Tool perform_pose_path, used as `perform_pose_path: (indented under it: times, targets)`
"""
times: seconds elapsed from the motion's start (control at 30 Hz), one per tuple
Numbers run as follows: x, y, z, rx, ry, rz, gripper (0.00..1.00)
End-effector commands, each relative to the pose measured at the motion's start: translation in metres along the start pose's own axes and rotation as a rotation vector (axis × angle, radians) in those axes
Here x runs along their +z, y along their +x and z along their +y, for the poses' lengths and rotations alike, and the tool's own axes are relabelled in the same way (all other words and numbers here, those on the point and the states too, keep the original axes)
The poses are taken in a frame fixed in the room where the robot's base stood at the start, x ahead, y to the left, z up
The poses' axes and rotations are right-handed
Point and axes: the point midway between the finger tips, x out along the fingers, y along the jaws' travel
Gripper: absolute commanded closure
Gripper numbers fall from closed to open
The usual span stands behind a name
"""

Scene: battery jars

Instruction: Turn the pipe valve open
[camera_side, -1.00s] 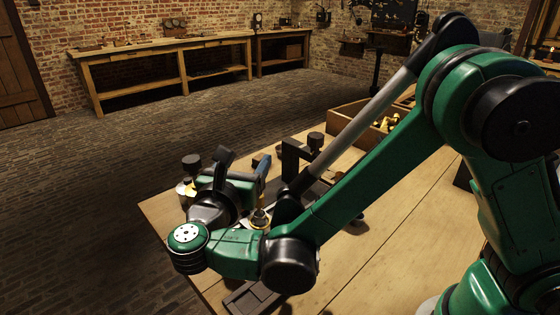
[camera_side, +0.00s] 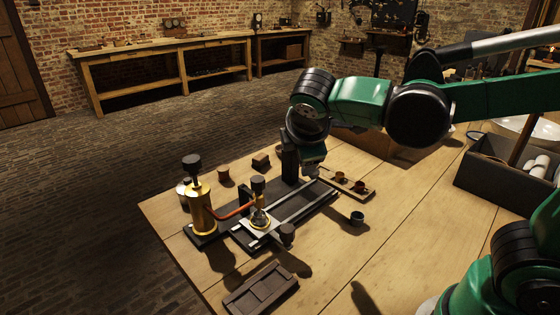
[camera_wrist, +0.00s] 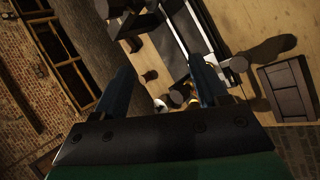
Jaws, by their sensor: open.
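A brass cylinder (camera_side: 201,213) with a dark knob on top (camera_side: 192,163) stands upright at the left of the table. A copper-red pipe (camera_side: 236,211) runs from it towards a smaller brass fitting (camera_side: 260,218) with a dark top (camera_side: 258,184). I cannot tell which dark knob is the pipe valve's handle. My gripper (camera_side: 312,172) is behind and to the right of these fittings, above the dark base, apart from them. In the wrist view, my gripper (camera_wrist: 162,78) has its two blue fingers spread wide, with nothing held. A dark knob with brass near it (camera_wrist: 177,97) shows beyond the fingers.
A dark tray (camera_side: 260,287) lies at the front. The table's right middle is clear.

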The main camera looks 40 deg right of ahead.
Motion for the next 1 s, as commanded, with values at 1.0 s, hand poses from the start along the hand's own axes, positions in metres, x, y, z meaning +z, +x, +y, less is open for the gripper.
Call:
perform_pose_path:
  times: [1.0]
  targets:
    - [0.026,-0.035,-0.032,-0.364,1.134,0.334,0.34]
